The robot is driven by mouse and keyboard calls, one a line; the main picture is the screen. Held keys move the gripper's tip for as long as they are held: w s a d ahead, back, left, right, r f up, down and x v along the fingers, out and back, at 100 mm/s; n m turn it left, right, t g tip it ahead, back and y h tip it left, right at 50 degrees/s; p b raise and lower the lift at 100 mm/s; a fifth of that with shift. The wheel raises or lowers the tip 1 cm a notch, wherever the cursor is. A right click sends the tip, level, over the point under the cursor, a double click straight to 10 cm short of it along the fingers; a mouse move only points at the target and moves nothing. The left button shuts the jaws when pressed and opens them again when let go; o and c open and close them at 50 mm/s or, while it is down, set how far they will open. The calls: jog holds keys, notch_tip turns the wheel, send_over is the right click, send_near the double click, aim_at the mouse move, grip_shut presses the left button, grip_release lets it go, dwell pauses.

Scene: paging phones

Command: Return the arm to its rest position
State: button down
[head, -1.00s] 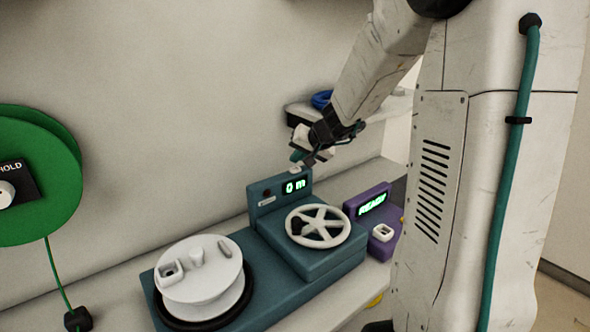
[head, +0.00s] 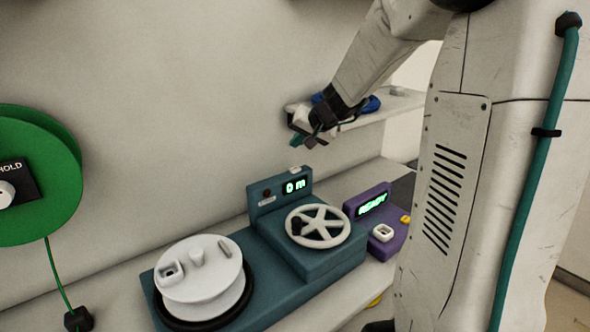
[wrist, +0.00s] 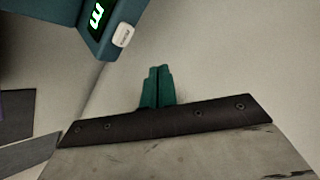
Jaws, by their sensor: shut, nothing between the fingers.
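My gripper (head: 304,140) is in the air above and behind the teal winding machine (head: 310,262), near the back wall and apart from everything below it. In the wrist view its two green fingers (wrist: 157,86) are pressed together with nothing between them. The machine's display (head: 294,186) reads "0 m" and has a small white button on top; a corner of this display box also shows in the wrist view (wrist: 100,20). My arm reaches down to the gripper from the upper right.
A white spool (head: 200,285) and a white handwheel (head: 318,226) sit on the machine. A purple box (head: 388,240) reading "READY" stands to its right. A wall shelf (head: 385,112) holding something blue is behind my gripper. A green reel (head: 45,175) is at the left.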

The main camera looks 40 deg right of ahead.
dwell(0.4)
jog(key=shift+s+a+f, duration=0.1)
jog(key=shift+a, duration=0.15)
jog(key=s+a+f+n+g+y, duration=0.2)
jog(key=s+a+g, duration=0.4)
jog(key=s+a, duration=0.8)
jog(key=s+a+r+n+g+h, duration=0.1)
jog(key=s+a+n, duration=0.1)
jog(key=s, duration=0.8)
jog(key=s+a+r+n+g+h, duration=0.1)
jog(key=s+a+n+h, duration=0.1)
jog(key=s, duration=0.7)
jog(key=shift+s+a+n, duration=0.3)
jog(key=shift+s+n, duration=0.1)
jog(key=shift+n, duration=0.3)
